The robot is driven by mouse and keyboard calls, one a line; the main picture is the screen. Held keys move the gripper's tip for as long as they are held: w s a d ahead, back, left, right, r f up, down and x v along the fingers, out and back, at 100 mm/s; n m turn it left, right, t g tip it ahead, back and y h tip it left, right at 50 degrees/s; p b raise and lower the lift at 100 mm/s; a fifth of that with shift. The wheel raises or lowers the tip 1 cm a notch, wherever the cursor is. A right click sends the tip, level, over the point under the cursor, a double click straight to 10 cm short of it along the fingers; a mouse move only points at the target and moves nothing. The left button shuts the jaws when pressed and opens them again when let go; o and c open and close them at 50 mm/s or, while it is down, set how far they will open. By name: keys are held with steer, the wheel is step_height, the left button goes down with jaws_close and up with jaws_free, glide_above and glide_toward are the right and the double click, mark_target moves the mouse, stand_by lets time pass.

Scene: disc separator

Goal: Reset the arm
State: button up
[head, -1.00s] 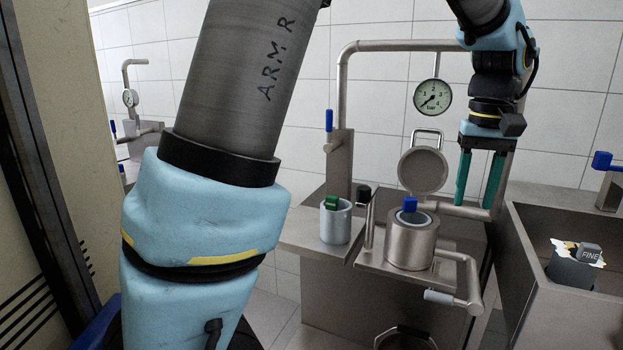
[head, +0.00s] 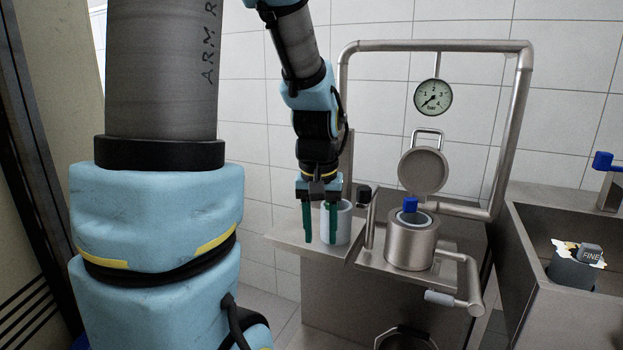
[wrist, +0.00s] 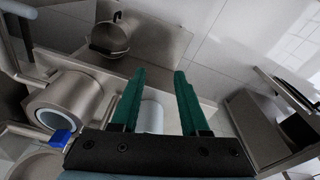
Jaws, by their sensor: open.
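My gripper (head: 320,240) points down in the head view, in front of a grey cup (head: 343,222) on the left steel shelf. Its two green fingers are apart with nothing held between them. They partly cover the cup. In the wrist view my gripper (wrist: 160,80) also shows its fingers spread, and a pale round form (wrist: 152,115) lies beyond them, partly hidden by the gripper body. My arm rises from the gripper to the top of the head view.
A steel separator pot (head: 410,245) with a blue-handled piece (head: 410,205) stands right of my gripper, its lid (head: 423,168) raised. A pipe frame with a gauge (head: 433,97) stands behind. A sink (head: 530,265) at right holds a container marked FINE (head: 573,268).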

steer(key=s+a+p, duration=0.3)
steer(key=s+a, duration=0.1)
steer(key=a, duration=0.4)
steer(key=shift+a+r+n+p, duration=0.15)
steer(key=shift+a+n+p, duration=0.05)
steer(key=shift+n+p, duration=0.1)
stand_by(0.6)
